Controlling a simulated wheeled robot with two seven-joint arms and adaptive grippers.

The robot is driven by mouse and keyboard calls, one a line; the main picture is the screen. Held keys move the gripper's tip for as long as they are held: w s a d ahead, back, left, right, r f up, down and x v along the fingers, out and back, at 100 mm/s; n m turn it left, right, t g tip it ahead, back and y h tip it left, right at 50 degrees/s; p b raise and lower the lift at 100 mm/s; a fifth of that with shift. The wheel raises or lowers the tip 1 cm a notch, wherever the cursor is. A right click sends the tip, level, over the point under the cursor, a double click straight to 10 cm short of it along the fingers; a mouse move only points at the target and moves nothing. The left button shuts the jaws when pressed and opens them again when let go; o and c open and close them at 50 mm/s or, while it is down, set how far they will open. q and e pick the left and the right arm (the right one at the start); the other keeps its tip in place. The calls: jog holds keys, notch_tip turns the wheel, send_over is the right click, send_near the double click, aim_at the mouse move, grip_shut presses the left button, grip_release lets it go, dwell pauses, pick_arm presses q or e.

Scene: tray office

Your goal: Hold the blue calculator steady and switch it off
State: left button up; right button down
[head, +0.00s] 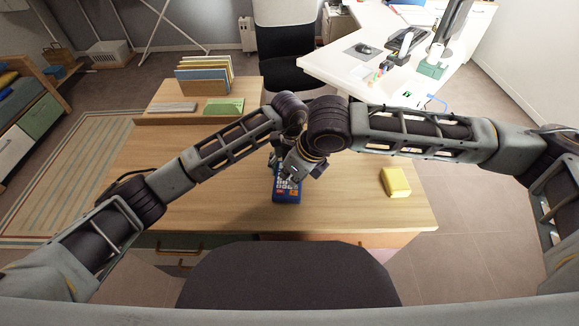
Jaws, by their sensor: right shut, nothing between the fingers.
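The blue calculator (287,196) lies on the wooden desk in the middle of the head view. Its lower part with light keys and an orange key shows. Its upper part is hidden under my grippers. My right gripper (290,178) is shut and empty, pointing down over the calculator's keys. I cannot tell whether its tips touch them. My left gripper (274,160) is at the calculator's far left side, mostly hidden behind my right gripper and wrist. Whether its fingers are open or shut does not show.
A yellow block (396,182) lies on the desk (220,200) to the right. A raised shelf (200,118) with a file rack (204,80), a green pad (224,106) and a grey item (172,107) stands at the back left. A dark chair (285,275) is at the front edge.

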jog(key=shift+f, duration=0.1)
dwell(0.5)
jog(key=shift+g, duration=0.8)
jog(key=s+f, duration=0.4)
jog(key=f, duration=0.1)
jog(key=shift+d, duration=0.1)
jog(key=shift+s+f+m+g+y, duration=0.3)
jog(key=shift+s+f+m, duration=0.25)
jog(key=shift+f, duration=0.1)
jog(key=shift+s+f, duration=0.1)
jog(key=shift+f, duration=0.05)
jog(key=shift+w+r+m+y, duration=0.3)
jog(key=shift+w+m+y, duration=0.25)
jog(key=shift+w+y, duration=0.05)
jog(key=w+a+r+m+t+y, duration=0.3)
jog(key=w+r+m, duration=0.1)
jog(key=w+r, duration=0.3)
jog(key=shift+w+r+t, duration=0.25)
jog(key=shift+r+t, duration=0.05)
jog(key=shift+r, duration=0.45)
jog(key=shift+f, duration=0.15)
